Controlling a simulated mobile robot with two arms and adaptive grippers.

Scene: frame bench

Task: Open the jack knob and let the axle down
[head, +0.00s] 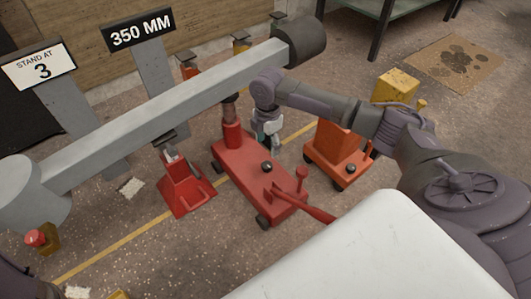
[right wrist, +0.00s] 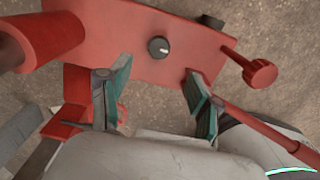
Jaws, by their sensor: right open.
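The grey axle (head: 170,115) runs diagonally across the head view, with thick cylinders at its ends. A red floor jack (head: 245,175) stands below it, its dark ram rising to the beam. The jack has a small black knob (head: 267,167) on its body and a red knob (head: 301,173) on a post near its handle; the wrist view shows both the black knob (right wrist: 159,47) and the lobed red knob (right wrist: 260,73). My right gripper (right wrist: 158,70) is open and empty above the jack body, the black knob showing beyond its fingertips. My left gripper is out of view.
A red stand (head: 183,188) is under the axle; its contact with the beam is unclear. The red handle (head: 305,205) slopes toward me. Signs read "350 MM" and "STAND AT 3".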

